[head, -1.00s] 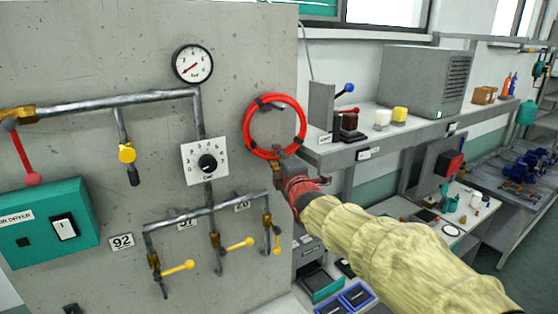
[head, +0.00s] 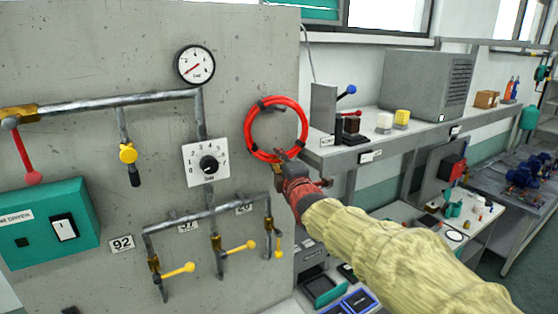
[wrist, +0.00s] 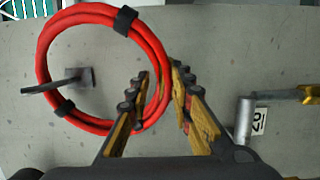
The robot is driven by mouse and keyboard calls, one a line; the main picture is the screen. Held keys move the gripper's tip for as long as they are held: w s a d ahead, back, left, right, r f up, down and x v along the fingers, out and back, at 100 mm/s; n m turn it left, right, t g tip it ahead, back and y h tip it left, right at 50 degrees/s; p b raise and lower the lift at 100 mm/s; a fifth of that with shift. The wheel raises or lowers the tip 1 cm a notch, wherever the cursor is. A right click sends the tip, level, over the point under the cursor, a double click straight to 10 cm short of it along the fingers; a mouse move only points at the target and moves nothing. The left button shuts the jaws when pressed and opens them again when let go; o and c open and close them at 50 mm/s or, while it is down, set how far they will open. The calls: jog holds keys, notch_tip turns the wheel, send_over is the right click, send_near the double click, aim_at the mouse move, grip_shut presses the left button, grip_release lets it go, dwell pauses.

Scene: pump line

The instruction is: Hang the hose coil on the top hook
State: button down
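The red hose coil (head: 303,128) with dark bands is upright against the grey panel (head: 255,50), right of the gauge. My gripper (head: 286,157) is at its lower right edge. In the wrist view the coil (wrist: 88,18) runs between the fingers of my gripper (wrist: 158,82), which look closed on it. A dark hook (wrist: 60,82) with a square base on the panel shows inside the ring; its peg crosses the coil's left side. I cannot tell whether the coil's weight rests on the hook.
Below the coil are pipes with yellow-handled valves (head: 240,246) and number plates. A pressure gauge (head: 195,64) and dial (head: 207,163) are to the left. A shelf (head: 350,154) with a lever box and small blocks stands close on the right.

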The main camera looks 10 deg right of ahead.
jog(key=c, duration=1.7)
grip_release()
jog(key=shift+r, duration=0.1)
jog(key=shift+o, duration=1)
jog(key=shift+s, duration=0.15)
